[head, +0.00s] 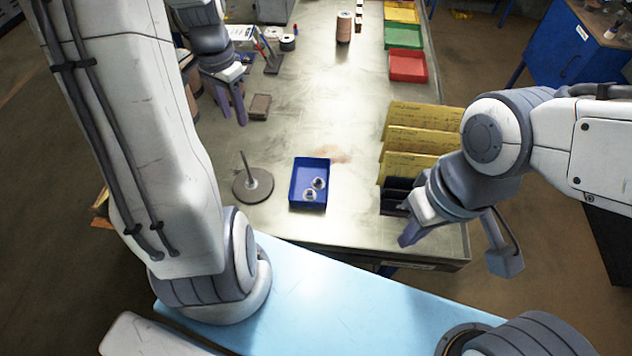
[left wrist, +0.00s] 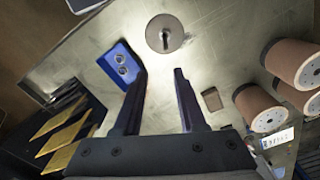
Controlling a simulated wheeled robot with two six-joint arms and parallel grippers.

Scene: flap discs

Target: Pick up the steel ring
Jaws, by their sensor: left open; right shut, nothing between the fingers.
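Two small steel rings lie in the blue tray (head: 296,186), one (head: 318,183) behind the other (head: 310,195). Both rings also show in the left wrist view, one (left wrist: 119,59) just above the other (left wrist: 122,70). My left gripper (head: 232,118) is open and empty over the left part of the table, behind and left of the tray. In its wrist view the fingers (left wrist: 160,72) point toward the table, with the tray to the left of them. My right gripper (head: 406,236) is shut and empty near the table's front right edge, apart from the tray.
A round grey base with an upright rod (head: 253,185) stands left of the tray. A small brown block (head: 260,106) lies beside my left gripper. Yellow dividers (head: 415,140) stand at the right. Large brown spools (left wrist: 292,60) are right in the wrist view. The table's middle is clear.

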